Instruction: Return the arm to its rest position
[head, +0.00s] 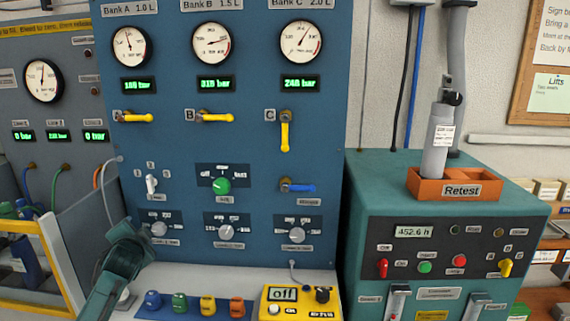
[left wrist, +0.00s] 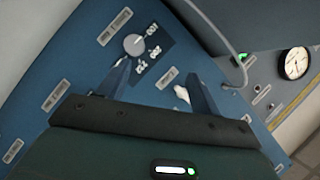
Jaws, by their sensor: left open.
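My left arm, dark green, comes in at the lower left of the head view. Its gripper (head: 128,238) is in front of the lower left of the blue test panel (head: 160,90), near the knob under Bank A (head: 158,229). In the left wrist view the two dark fingers of the left gripper (left wrist: 160,84) stand apart with nothing held between them. Beyond them are a grey knob (left wrist: 134,45) and a white switch lever (left wrist: 181,93) on the panel. I cannot tell whether a fingertip touches the panel. My right gripper does not show.
The panel carries gauges, yellow levers (head: 285,135), a blue lever (head: 300,188) and a green knob (head: 222,186). Below are small coloured parts and a yellow meter (head: 290,301) reading "off". At right, a grey cylinder (head: 434,150) stands in the orange Retest tray (head: 482,191) on a teal cabinet (head: 375,175).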

